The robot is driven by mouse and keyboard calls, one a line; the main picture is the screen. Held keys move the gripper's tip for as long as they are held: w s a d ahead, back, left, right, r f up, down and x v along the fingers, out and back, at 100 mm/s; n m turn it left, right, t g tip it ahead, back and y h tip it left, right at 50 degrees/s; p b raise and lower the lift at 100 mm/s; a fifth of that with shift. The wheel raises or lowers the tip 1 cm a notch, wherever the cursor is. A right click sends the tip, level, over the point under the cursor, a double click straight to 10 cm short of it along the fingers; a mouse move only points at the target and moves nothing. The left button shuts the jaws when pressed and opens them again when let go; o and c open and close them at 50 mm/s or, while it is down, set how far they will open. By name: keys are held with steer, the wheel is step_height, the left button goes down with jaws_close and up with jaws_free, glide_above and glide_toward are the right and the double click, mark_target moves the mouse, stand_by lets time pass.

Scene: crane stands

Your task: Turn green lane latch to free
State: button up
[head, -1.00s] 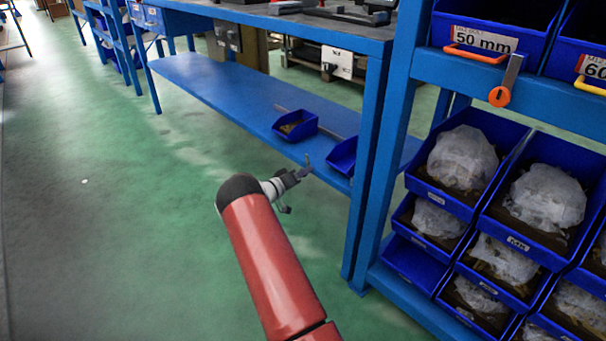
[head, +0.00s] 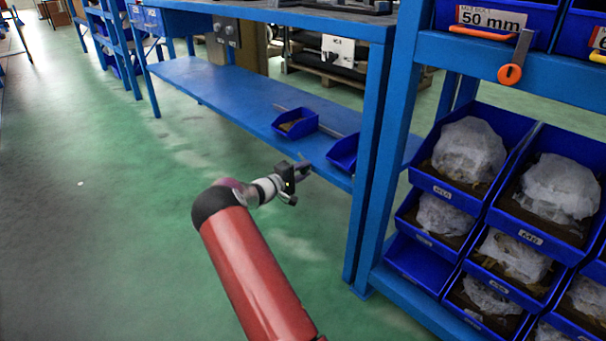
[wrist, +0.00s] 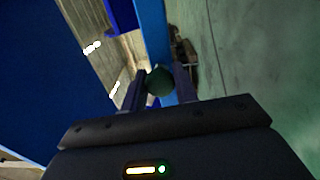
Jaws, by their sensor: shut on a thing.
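A round dark green knob, which I take as the green lane latch's handle (wrist: 159,81), sits between my gripper's fingers (wrist: 162,88) in the wrist view. The fingers are shut on it, one on each side. The knob cannot be made out there. The latch's lever and its marks are hidden, so its angle cannot be told.
Two blue bins (head: 296,123) (head: 343,152) sit on the low shelf. A blue upright (head: 368,150) stands right of my gripper. An orange-knobbed lever (head: 510,74) hangs on the rack with filled bins (head: 470,155). Green floor (head: 110,200) is open at left.

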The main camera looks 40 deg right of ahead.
steer(key=n, duration=0.3)
steer(key=shift+w+a+n, duration=0.1)
steer(key=shift+n, duration=0.3)
steer(key=shift+n+p, duration=0.3)
steer(key=shift+n, duration=1.4)
steer(key=o, duration=1)
steer(key=shift+c, duration=0.2)
steer(key=a, duration=0.7)
steer(key=shift+s+a+p, duration=0.3)
steer(key=shift+s+a, duration=0.05)
steer(key=shift+a, duration=0.05)
steer(key=shift+f, duration=0.1)
